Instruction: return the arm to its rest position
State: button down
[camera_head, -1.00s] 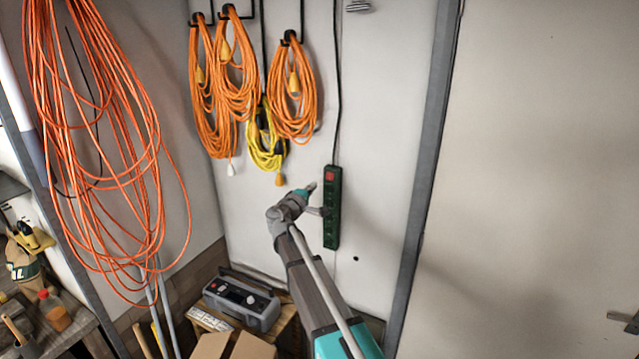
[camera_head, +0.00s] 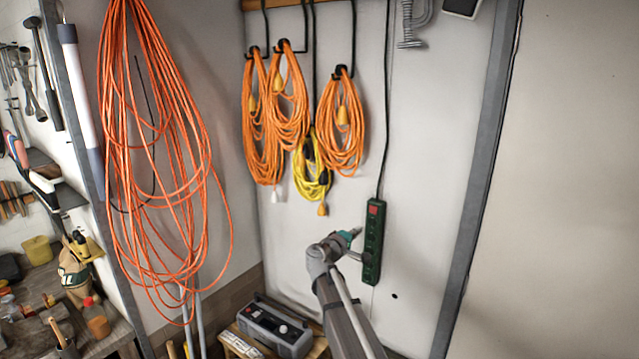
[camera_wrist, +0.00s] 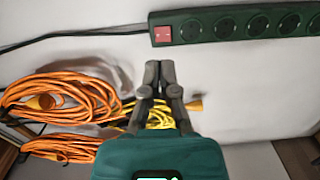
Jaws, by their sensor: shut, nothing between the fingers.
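My arm reaches up from the bottom of the head view toward the back wall. My gripper (camera_head: 355,232) is at its end, just left of the green power strip (camera_head: 373,240) in the picture. In the wrist view my gripper (camera_wrist: 160,68) has its two grey fingers together, with nothing between them. The power strip (camera_wrist: 240,24), with its red switch, runs across the top right there, apart from the fingertips. The head view does not show clearly how far the fingertips are from the wall.
Orange cable coils (camera_head: 288,110) and a yellow coil (camera_head: 312,172) hang on the wall. A large orange cable bundle (camera_head: 165,170) hangs at left. A grey radio (camera_head: 274,325) stands below. A cluttered workbench (camera_head: 105,345) is at lower left. The right wall is bare.

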jog(key=s+d+f+m+g+y+b, duration=0.2)
jog(key=s+d+f+m+g+b, duration=0.15)
jog(key=s+f, duration=0.6)
jog(key=s+d+f+m+g+y+b, duration=0.25)
jog(key=s+d+f+g, duration=0.25)
jog(key=s+f, duration=0.4)
jog(key=s+a+f+m+g+y+b, duration=0.1)
jog(key=s+a+f+g+y+b, duration=0.1)
jog(key=s+f, duration=0.4)
jog(key=s+a+f+m+g+y+b, duration=0.2)
jog(key=s+a+f+g+y+b, duration=0.1)
jog(key=s, duration=0.6)
jog(key=shift+s+a+f+y, duration=0.25)
jog(key=shift+a+f+y, duration=0.35)
jog(key=shift+f+y, duration=0.7)
jog(key=shift+f, duration=0.1)
